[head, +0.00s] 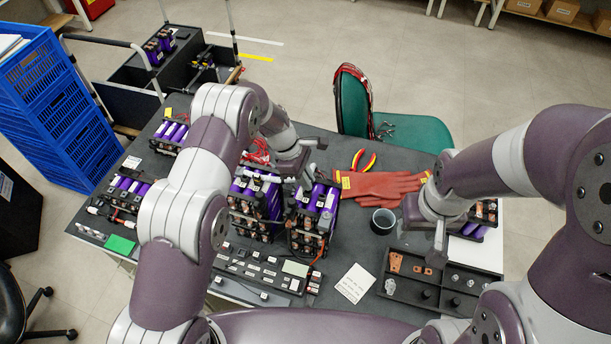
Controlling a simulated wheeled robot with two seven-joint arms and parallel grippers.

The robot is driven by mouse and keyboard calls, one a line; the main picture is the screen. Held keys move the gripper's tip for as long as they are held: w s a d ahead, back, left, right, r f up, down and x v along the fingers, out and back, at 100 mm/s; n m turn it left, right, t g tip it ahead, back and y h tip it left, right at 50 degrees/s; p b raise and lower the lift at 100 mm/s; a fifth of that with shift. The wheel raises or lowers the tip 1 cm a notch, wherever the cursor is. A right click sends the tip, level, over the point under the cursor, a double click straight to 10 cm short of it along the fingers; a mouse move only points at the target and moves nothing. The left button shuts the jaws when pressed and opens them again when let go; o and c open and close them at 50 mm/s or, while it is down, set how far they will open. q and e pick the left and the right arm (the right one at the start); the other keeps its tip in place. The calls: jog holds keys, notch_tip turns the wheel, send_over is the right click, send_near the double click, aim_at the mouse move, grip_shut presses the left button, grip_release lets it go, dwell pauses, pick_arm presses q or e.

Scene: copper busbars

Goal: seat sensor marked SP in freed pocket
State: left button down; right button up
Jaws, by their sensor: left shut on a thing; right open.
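My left gripper (303,172) is above the back of the purple battery modules near the middle of the table. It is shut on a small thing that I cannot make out. One purple module (255,200) stands below and left of it, another (314,215) below and right. A dark tray of small labelled pieces in pockets (262,272) lies in front of the modules. The labels are too small to read, so I cannot tell which piece or pocket is SP. My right gripper (439,240) is open, above the black parts tray (408,292) at the right.
Red gloves (380,186) and pliers (363,160) lie behind the modules. A dark cup (382,221) and a white note (355,283) are right of them. More modules (125,192) and a green card (120,244) are at the left. A green chair (400,130) stands behind the table.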

pick_arm(q)
jog(key=shift+s+a+r, duration=0.15)
jog(key=shift+s+a, duration=0.05)
jog(key=shift+w+d+f+b, duration=0.15)
jog(key=shift+w+f+b, duration=0.05)
jog(key=shift+b, duration=0.15)
jog(key=shift+s, duration=0.1)
dwell(0.4)
jog(key=shift+f+b, duration=0.35)
jog(key=shift+b, duration=0.1)
jog(key=shift+f+b, duration=0.5)
jog(key=shift+f, duration=0.15)
